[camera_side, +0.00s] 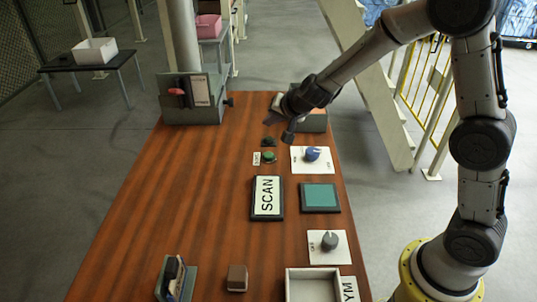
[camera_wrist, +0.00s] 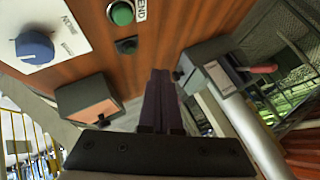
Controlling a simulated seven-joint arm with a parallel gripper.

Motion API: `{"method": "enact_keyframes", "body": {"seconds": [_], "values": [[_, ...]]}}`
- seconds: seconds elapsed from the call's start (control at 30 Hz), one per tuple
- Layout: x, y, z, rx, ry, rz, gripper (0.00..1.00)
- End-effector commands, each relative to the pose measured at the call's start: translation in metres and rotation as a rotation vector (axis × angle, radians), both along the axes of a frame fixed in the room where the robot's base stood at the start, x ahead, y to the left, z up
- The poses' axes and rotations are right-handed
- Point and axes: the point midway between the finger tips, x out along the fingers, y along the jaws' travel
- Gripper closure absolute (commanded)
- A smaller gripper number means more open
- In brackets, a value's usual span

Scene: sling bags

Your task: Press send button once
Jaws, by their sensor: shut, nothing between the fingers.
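The send button is a round green button (camera_side: 268,156) on the wooden table, with a small white label to its left. In the wrist view the green button (camera_wrist: 122,13) is at the top edge, beside a white label reading "END", its first letter cut off. My gripper (camera_side: 268,121) is above the far part of the table, beyond the button and apart from it. In the wrist view my gripper (camera_wrist: 160,76) has its dark fingers together with nothing between them.
A dark square piece (camera_wrist: 126,45) lies near the button. A blue knob (camera_side: 312,154) on a white plate is to its right. A grey box (camera_wrist: 88,98) and a red-lever unit (camera_side: 190,97) stand at the far end. A SCAN panel (camera_side: 267,197) and teal pad (camera_side: 320,196) lie nearer.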

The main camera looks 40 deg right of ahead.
Motion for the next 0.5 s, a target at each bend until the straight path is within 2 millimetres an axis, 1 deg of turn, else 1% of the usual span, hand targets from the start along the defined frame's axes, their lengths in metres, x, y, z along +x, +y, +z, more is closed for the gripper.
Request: {"method": "enact_keyframes", "body": {"seconds": [0.27, 0.47, 0.5], "values": [[0.000, 0.000, -0.018, -0.001, 0.002, 0.002, 1.00], [0.000, 0.000, -0.040, 0.000, 0.001, 0.002, 1.00], [-0.001, 0.000, -0.047, -0.001, 0.005, 0.002, 1.00]]}}
